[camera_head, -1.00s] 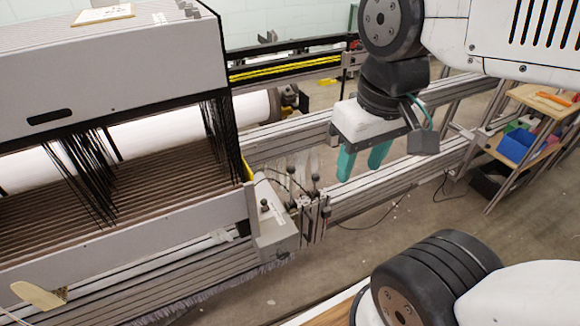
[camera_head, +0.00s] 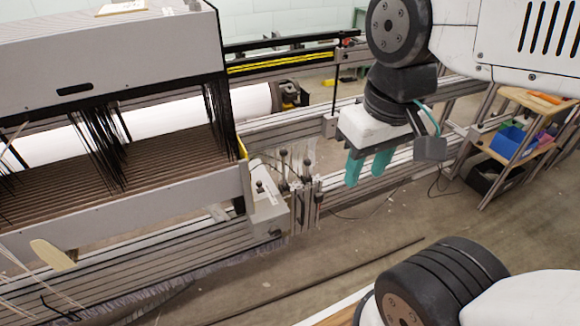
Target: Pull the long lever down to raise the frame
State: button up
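A group of upright levers with dark knobs stands at the right end of the loom. One lever knob (camera_head: 307,162) is on the right of the group, another knob (camera_head: 283,153) is just left of it, and a short one (camera_head: 259,186) sits on the grey end block. I cannot tell for certain which is the long lever. My gripper (camera_head: 367,172) hangs to the right of the levers, with its teal fingers pointing down. The fingers are apart with nothing between them, and they touch no lever. The frame (camera_head: 130,208) is the long grey bar in front of the loom's slats.
The grey loom housing (camera_head: 110,60) fills the upper left, with black cords hanging below it. Metal rails run behind my gripper. A wooden shelf (camera_head: 535,98) with a blue bin (camera_head: 512,142) stands at the right. The floor in front is mostly open.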

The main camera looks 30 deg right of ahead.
aim_at(283, 152)
jog(key=z, duration=0.7)
jog(key=i, duration=0.9)
jog(key=u, duration=0.65)
